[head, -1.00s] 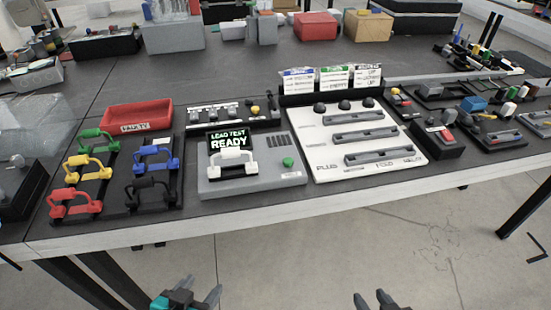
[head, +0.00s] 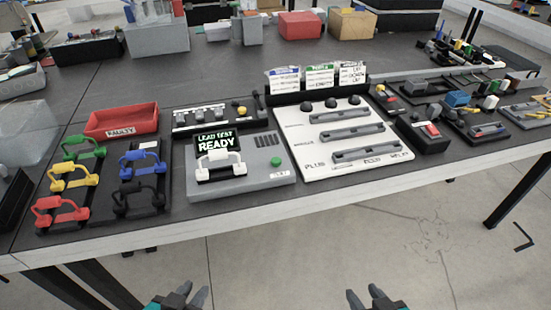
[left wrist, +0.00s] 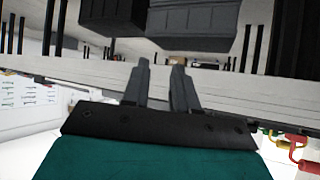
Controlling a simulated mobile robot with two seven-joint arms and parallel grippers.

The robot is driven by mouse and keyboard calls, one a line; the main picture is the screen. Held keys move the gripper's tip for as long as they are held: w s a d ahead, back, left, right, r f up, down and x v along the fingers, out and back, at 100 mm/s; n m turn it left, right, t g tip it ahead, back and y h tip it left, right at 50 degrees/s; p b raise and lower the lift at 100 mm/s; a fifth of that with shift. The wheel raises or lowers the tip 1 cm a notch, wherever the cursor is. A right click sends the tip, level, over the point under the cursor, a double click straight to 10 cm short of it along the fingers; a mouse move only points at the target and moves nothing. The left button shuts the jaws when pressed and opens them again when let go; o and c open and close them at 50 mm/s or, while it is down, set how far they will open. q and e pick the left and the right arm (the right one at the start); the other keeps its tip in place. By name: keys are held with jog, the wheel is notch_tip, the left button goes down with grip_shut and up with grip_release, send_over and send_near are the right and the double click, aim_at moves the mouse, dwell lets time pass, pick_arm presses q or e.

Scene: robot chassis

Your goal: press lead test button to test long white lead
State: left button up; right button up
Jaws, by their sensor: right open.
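The grey lead test box (head: 240,183) sits near the table's front edge in the head view. Its dark screen (head: 215,142) reads "LEAD TEST READY". A long white lead (head: 221,166) rests across the front of the box, below the screen. The round green button (head: 276,161) is on the box's right side. My left gripper (head: 188,297) is below the table edge, empty; its two fingers stand a little apart in the left wrist view (left wrist: 158,85). My right gripper (head: 366,296) is open and empty, also below the edge. Both are apart from the box.
Red, yellow, green, blue and black leads lie on racks left of the box, by a red "FAULTY" tray (head: 121,121). A white panel with grey slots (head: 343,155) stands to the right. The floor before the table (head: 300,250) is clear.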

pick_arm(q)
grip_shut()
dwell(1.2)
